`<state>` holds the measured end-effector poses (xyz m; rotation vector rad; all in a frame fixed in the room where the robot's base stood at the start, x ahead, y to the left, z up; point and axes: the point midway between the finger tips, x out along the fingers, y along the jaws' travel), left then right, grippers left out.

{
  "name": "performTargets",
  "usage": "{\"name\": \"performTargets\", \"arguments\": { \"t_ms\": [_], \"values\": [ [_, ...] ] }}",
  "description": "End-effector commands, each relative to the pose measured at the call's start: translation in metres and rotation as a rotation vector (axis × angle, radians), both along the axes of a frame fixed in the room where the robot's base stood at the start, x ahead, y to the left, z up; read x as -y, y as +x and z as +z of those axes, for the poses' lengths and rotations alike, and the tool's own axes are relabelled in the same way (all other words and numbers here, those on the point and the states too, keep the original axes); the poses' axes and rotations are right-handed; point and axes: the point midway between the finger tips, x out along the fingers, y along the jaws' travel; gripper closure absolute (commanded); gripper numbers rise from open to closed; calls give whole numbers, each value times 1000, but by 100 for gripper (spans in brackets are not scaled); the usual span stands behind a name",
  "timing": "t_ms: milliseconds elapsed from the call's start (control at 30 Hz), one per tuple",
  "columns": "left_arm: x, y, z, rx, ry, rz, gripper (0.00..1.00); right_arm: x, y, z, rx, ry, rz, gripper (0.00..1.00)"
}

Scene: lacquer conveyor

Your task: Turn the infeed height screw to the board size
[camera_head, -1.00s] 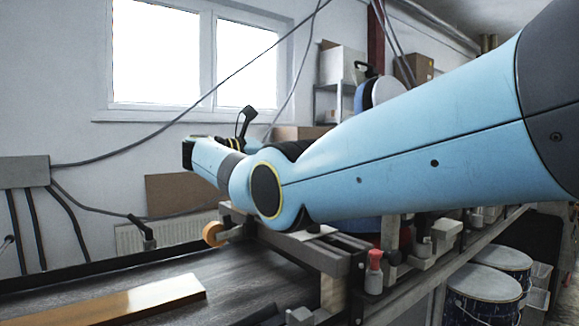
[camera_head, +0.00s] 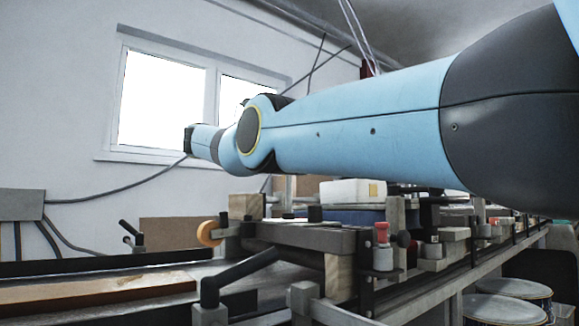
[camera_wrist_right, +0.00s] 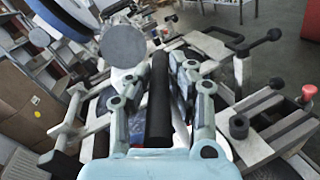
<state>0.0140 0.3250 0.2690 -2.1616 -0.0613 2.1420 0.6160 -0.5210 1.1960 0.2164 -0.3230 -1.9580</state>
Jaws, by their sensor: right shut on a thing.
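My right arm (camera_head: 360,120), light blue, crosses the head view from the right; its gripper cannot be made out there. In the right wrist view my right gripper (camera_wrist_right: 168,62) is shut on a long black cylindrical handle (camera_wrist_right: 160,105). What this handle joins onto is hidden. A black crank (camera_head: 240,275) stands at the machine's front in the head view; I cannot tell whether it belongs to the infeed height screw. A brown wooden board (camera_head: 100,290) lies on the conveyor at lower left. My left gripper is out of view.
An orange roller (camera_head: 208,233) sits by the machine frame (camera_head: 300,237). A red-topped knob (camera_head: 382,232) stands to the right and also shows in the right wrist view (camera_wrist_right: 308,91). A grey disc (camera_wrist_right: 122,45) is left of the gripper.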

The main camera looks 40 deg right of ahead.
Motion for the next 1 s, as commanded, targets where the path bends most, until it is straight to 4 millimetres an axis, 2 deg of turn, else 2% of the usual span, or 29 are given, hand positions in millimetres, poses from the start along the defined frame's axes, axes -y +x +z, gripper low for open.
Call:
{"name": "performTargets", "arguments": {
  "t_ms": [133, 567, 600, 733, 1000],
  "values": [
    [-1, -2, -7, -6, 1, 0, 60, -1, 1, 4, 6, -9, 4, 100],
    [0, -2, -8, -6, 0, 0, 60, -1, 0, 6, 6, -8, 2, 100],
    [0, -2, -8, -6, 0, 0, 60, -1, 0, 6, 6, -8, 2, 76],
    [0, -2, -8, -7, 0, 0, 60, -1, 0, 5, 5, -7, 1, 59],
    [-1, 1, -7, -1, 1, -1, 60, -1, 0, 3, 1, -3, -2, 58]
  ]
}}
